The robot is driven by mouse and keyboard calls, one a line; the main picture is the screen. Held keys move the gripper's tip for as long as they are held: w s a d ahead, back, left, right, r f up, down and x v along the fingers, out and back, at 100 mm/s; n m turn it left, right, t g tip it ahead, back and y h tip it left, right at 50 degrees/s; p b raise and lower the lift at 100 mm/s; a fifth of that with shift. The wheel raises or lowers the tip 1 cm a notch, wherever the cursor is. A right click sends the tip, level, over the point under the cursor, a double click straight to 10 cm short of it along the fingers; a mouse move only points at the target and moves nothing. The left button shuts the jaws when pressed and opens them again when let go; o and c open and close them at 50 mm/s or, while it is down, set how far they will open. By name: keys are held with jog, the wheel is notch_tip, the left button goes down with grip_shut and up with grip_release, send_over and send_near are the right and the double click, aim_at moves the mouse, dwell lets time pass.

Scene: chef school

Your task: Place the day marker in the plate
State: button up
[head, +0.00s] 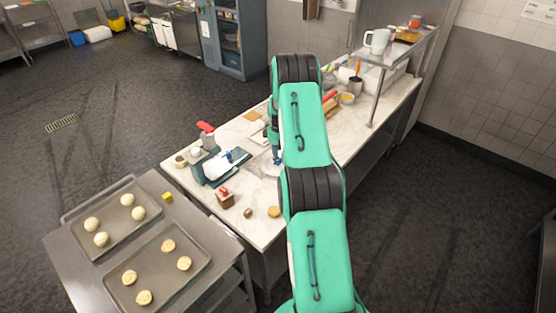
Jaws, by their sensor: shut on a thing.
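The white plate (269,169) lies on the marble-topped counter, partly hidden behind my arm. My gripper (277,157) points down at the plate, low over its right part. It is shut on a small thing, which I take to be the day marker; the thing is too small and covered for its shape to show. I cannot tell whether it touches the plate.
A steel cart with two bun trays (158,266) stands at front left. A shelf post (377,98) rises at right.

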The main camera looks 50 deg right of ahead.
aim_at(278, 159)
jog(key=shift+f, duration=0.35)
jog(key=shift+f, duration=0.25)
jog(key=o, duration=0.9)
jog(key=shift+o, duration=0.2)
jog(key=shift+r, duration=0.1)
notch_tip(278, 159, up, 12)
jog(key=shift+r+b, duration=0.15)
jog(key=shift+b, duration=0.25)
